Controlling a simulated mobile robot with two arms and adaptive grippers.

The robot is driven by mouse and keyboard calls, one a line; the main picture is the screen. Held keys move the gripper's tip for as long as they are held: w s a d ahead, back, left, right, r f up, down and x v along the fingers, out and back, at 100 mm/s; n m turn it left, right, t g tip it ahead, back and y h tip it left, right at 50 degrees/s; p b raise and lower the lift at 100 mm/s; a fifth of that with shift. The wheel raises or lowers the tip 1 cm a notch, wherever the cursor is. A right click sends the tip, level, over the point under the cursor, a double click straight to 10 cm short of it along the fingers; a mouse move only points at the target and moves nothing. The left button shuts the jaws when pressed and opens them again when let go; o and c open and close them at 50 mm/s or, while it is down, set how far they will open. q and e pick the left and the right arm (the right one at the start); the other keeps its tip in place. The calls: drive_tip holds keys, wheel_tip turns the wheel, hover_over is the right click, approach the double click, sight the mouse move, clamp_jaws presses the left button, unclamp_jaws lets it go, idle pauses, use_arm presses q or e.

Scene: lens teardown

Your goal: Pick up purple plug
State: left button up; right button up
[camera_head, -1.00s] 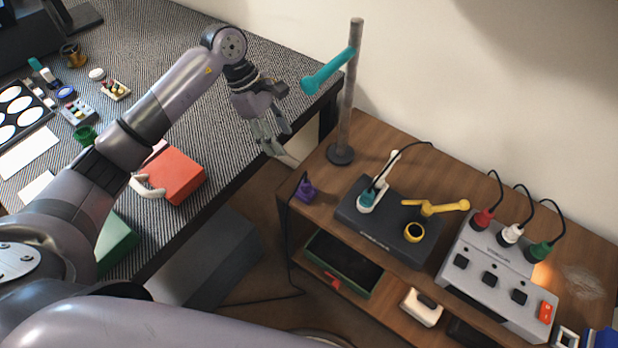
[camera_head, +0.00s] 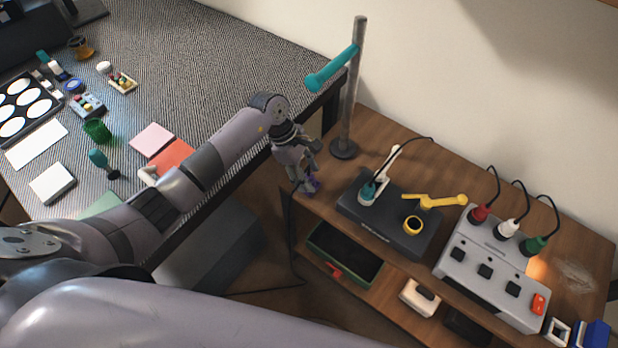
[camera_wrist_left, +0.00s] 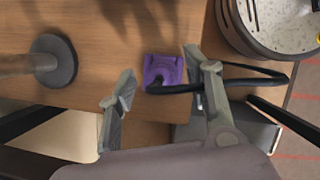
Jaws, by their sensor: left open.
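The purple plug (camera_head: 315,183) sits near the left end of the wooden shelf's top, mostly hidden behind my left gripper (camera_head: 304,188) in the head view. In the left wrist view, the purple plug (camera_wrist_left: 162,71) lies near the wood's edge with a black cable running from it to the right. My left gripper (camera_wrist_left: 159,76) is open, with one finger on each side of the plug in the picture. I cannot tell whether either finger touches it. My right gripper is not in view.
A metal post (camera_head: 350,90) with a teal arm stands behind the plug; its round base (camera_wrist_left: 53,60) shows left in the wrist view. A dark box (camera_head: 391,219) with a teal plug and yellow lever sits to the right. A grey power unit (camera_head: 492,270) stands farther right.

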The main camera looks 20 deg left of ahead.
use_arm(q)
drive_tip(key=shift+d+f, duration=0.1)
drive_tip(key=shift+f, duration=0.25)
drive_tip(key=shift+c, duration=0.3)
clamp_jaws()
